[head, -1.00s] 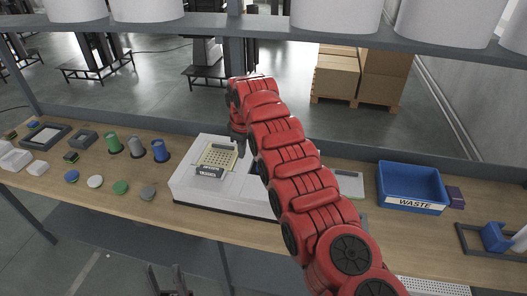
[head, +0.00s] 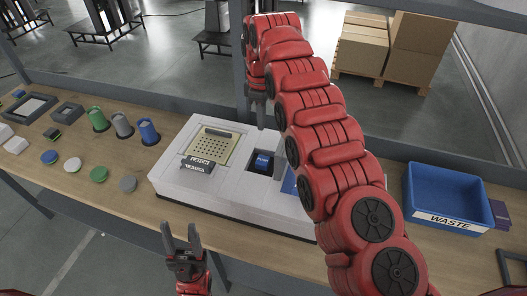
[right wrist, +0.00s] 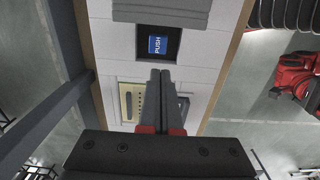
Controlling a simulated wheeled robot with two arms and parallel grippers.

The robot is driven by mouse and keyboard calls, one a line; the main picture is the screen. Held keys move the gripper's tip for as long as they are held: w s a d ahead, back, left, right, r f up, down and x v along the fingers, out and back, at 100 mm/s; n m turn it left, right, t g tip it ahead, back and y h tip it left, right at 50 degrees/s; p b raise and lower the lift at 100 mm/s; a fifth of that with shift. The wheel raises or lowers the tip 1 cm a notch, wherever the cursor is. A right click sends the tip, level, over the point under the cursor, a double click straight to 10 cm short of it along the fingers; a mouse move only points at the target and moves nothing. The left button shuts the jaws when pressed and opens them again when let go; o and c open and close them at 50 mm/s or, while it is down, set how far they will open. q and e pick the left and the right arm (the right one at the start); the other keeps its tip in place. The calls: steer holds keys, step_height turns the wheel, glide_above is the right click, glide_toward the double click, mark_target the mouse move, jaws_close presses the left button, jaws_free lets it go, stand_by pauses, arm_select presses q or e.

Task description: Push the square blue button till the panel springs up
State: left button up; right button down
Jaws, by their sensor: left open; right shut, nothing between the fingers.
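The blue square button (head: 262,162) sits in a dark recess on the white housing (head: 235,188). My right gripper (head: 259,118) is shut and empty, fingers pointing down, appearing just behind the button in the head view. In the right wrist view its fingertips (right wrist: 160,74) lie below the button in the picture, apart from it. A grey block (right wrist: 160,10) lies beyond the button there; I cannot tell whether it is the panel. My left gripper (head: 182,240) is open and empty in front of the bench.
A beige plate (head: 210,148) with a grey labelled block (head: 198,164) lies left of the button. My right arm hides part of the housing. A blue WASTE bin (head: 445,195) stands right. Several coloured discs and cylinders stand left. A shelf post rises behind the housing.

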steer(key=b, duration=0.3)
glide_above(262, 160)
step_height(262, 160, down, 6)
step_height(262, 160, down, 7)
steer(key=p, duration=0.3)
steer(key=shift+s, duration=0.1)
steer(key=shift+f, duration=0.65)
